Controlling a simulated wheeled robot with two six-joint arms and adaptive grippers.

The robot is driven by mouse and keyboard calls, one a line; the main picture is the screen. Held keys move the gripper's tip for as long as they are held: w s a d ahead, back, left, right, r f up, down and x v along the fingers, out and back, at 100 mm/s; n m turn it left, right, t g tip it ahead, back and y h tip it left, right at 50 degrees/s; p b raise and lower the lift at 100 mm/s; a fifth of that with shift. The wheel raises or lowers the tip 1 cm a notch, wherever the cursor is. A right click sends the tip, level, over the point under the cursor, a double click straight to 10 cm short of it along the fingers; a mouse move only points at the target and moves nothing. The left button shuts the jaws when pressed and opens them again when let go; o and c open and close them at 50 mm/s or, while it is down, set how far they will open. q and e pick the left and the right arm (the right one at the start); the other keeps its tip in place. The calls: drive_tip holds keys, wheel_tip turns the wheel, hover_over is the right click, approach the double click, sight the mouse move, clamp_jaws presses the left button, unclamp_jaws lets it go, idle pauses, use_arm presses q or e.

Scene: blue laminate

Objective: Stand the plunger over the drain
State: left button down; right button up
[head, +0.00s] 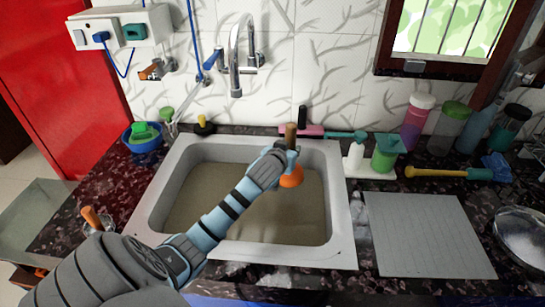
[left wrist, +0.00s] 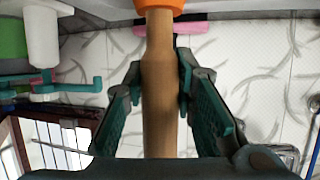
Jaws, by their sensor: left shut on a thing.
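The plunger has a wooden handle (head: 291,133) and an orange cup (head: 291,179). My left gripper (head: 286,155) is shut on its handle and holds it upright over the right part of the sink, cup down. In the left wrist view the handle (left wrist: 160,90) runs between the fingers of the left gripper (left wrist: 160,75), with the orange cup (left wrist: 160,4) at the top edge. The white sink (head: 342,205) holds murky brown water (head: 215,188). The drain cannot be seen through it. Whether the cup touches the water is unclear. My right gripper is not in view.
A white soap bottle (head: 356,155), a green cup (head: 385,155) and a yellow-handled brush (head: 435,172) are to the right. A ribbed drainboard (head: 430,235) lies right of the sink. A blue bowl (head: 142,141) is at the left.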

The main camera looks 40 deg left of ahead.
use_arm(q)
drive_tip(key=f, duration=0.3)
drive_tip(key=s+f+b, duration=0.1)
drive_tip(key=f, duration=0.2)
drive_tip(key=shift+s+f+b, duration=0.15)
drive_tip(key=shift+f+b, duration=0.15)
drive_tip(key=shift+f, duration=0.1)
wheel_tip(320, 180, down, 3)
drive_tip(key=shift+s+f+b, duration=0.1)
drive_tip(key=shift+f+b, duration=0.05)
drive_tip(key=shift+b, duration=0.35)
wheel_tip(320, 180, down, 5)
drive_tip(key=shift+r+b, duration=0.15)
drive_tip(key=shift+b, duration=0.65)
drive_tip(key=c, duration=1.3)
unclamp_jaws()
drive_tip(key=shift+c, duration=0.2)
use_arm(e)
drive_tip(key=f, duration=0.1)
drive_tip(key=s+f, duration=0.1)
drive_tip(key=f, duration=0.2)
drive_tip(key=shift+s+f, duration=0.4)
